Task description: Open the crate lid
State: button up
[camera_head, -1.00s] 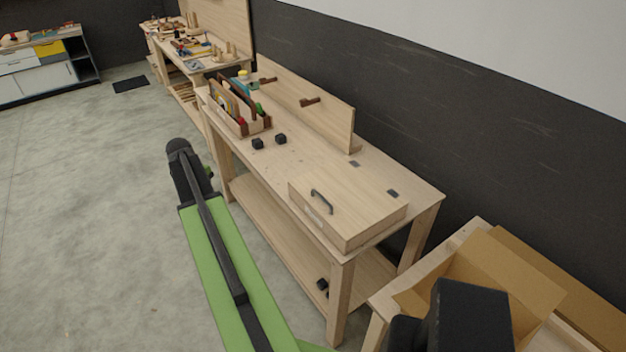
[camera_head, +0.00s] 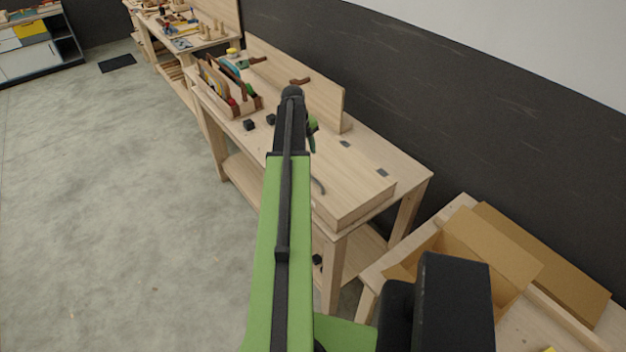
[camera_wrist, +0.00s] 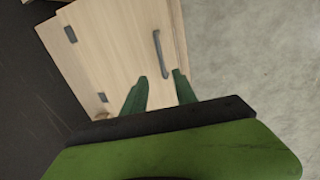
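The crate (camera_head: 352,212) is a flat light-wood box on the workbench. Its lid (camera_head: 352,178) lies shut; in the wrist view the lid (camera_wrist: 112,45) fills the middle. A dark bar handle (camera_wrist: 160,55) is on the lid near the edge opposite the hinges; in the head view the handle (camera_head: 319,186) is partly hidden by my arm. My gripper (camera_wrist: 160,75) is open and empty. The handle's near end appears between its fingertips in the wrist view; whether they touch, I cannot tell. In the head view my gripper (camera_head: 312,138) is mostly hidden behind my arm.
A wooden tool caddy (camera_head: 240,105) and two small black blocks (camera_head: 249,125) are farther along the bench. A low back panel (camera_head: 320,95) runs along its wall side. An open cardboard box (camera_head: 460,250) stands at the right. The floor on the left is clear.

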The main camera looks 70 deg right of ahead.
aim_at(313, 178)
jog(key=f+b, duration=0.4)
jog(key=s+d+f+b, duration=0.1)
jog(key=f+b, duration=0.3)
jog(key=f, duration=0.1)
jog(key=d+f+b, duration=0.1)
jog(key=f+b, duration=0.3)
jog(key=f, duration=0.1)
jog(key=shift+s, duration=0.3)
jog(key=shift+r, duration=0.1)
jog(key=shift+r, duration=0.1)
jog(key=shift+c, duration=0.3)
grip_shut()
jog(key=shift+d, duration=0.15)
